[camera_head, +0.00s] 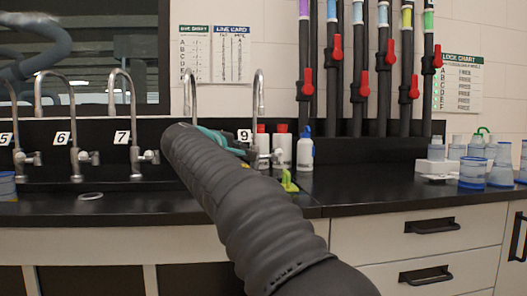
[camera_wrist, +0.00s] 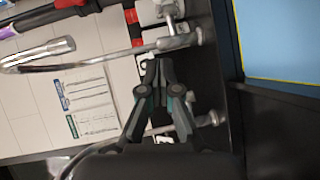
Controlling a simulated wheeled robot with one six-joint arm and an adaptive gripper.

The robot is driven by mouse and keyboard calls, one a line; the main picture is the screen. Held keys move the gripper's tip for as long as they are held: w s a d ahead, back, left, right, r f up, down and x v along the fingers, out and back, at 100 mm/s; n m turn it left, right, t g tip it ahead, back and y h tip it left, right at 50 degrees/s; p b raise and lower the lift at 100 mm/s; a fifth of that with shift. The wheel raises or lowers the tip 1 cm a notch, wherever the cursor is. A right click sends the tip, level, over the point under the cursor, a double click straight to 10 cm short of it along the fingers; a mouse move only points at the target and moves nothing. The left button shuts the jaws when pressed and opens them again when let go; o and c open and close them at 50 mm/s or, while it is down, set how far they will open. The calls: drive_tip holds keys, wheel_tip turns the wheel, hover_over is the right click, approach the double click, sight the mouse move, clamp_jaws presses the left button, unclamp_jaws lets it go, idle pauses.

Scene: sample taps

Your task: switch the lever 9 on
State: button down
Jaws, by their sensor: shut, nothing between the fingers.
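Tap 9 (camera_head: 259,92) is the rightmost tap in the head view, with its number plate 9 (camera_head: 244,136) on the wall beside it. Its metal lever (camera_head: 277,158) sticks out to the right, low on the tap, in front of white bottles. In the wrist view, which is turned sideways, tap 9's body (camera_wrist: 180,41) and lever (camera_wrist: 169,12) lie above my fingertips. My gripper (camera_wrist: 158,66) is shut and empty, beside tap 9's base, apart from the lever. In the head view my gripper (camera_head: 240,150) is mostly hidden by my arm.
Taps 7 (camera_head: 121,100), 6 and 5 stand to the left; another tap (camera_head: 190,95) is partly behind my arm. White red-capped bottles (camera_head: 282,150) and a blue-topped bottle (camera_head: 305,150) stand close behind lever 9. A yellow-green item (camera_head: 289,181) is on the counter.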

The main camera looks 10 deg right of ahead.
sight(277, 151)
drive_tip(key=w+d+f+p, duration=0.1)
drive_tip(key=w+d+f, duration=0.1)
drive_tip(key=w+d, duration=0.6)
drive_tip(key=shift+w+d, duration=0.4)
drive_tip(key=shift+d, duration=0.25)
